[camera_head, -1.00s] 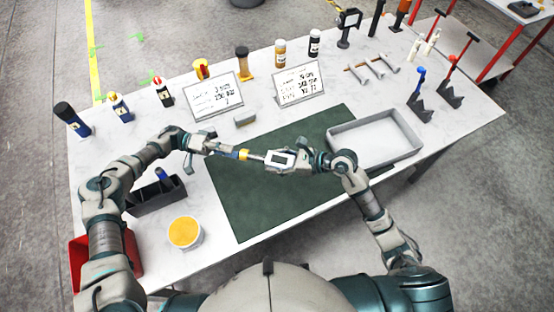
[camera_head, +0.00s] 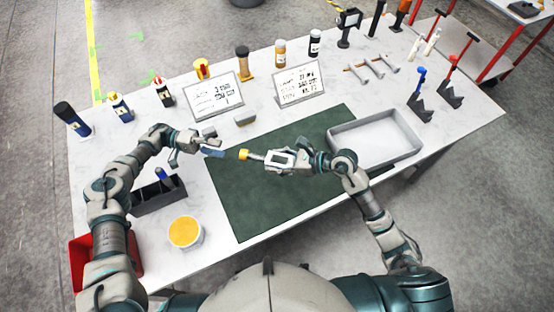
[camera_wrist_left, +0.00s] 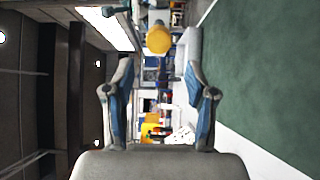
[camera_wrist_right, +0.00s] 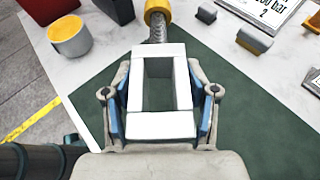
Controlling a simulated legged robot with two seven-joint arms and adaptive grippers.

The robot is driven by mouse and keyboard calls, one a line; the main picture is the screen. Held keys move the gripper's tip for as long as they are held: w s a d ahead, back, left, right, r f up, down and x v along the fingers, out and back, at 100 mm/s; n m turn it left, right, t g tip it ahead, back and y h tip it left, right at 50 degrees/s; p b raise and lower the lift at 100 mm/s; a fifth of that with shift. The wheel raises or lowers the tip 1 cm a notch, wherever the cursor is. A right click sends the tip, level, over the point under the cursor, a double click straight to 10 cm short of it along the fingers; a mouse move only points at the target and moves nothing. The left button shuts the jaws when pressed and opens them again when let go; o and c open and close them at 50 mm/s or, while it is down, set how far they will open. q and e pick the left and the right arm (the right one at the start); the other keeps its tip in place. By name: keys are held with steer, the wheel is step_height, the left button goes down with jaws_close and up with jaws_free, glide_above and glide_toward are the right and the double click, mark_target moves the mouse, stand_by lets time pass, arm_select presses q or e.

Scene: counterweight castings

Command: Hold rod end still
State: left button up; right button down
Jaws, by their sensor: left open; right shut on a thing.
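A white rectangular frame (camera_head: 280,159) with a threaded rod (camera_head: 256,156) and a yellow end piece (camera_head: 243,154) is held above the green mat. My right gripper (camera_wrist_right: 162,92) is shut on the frame, with one blue-padded finger on each side. In the right wrist view the rod (camera_wrist_right: 157,32) points away from the gripper to the yellow end piece (camera_wrist_right: 157,8). My left gripper (camera_head: 203,150) is open and empty, left of the yellow end piece and apart from it. In the left wrist view the yellow end piece (camera_wrist_left: 158,39) appears beyond the open fingers (camera_wrist_left: 160,85).
The green mat (camera_head: 240,205) lies mid-table. A grey tray (camera_head: 345,150) is to its right. A black bin (camera_head: 150,200), a tub with yellow contents (camera_head: 185,232) and a red bin (camera_head: 78,262) are on the left. Two written signs (camera_head: 212,97) and several bottles stand at the back.

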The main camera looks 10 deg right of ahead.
arm_select(q)
steer(key=x, duration=0.8)
steer(key=shift+c, duration=0.2)
jaws_close()
steer(key=shift+o, duration=0.7)
jaws_free()
steer(key=shift+v, duration=2.3)
steer(key=shift+c, duration=0.3)
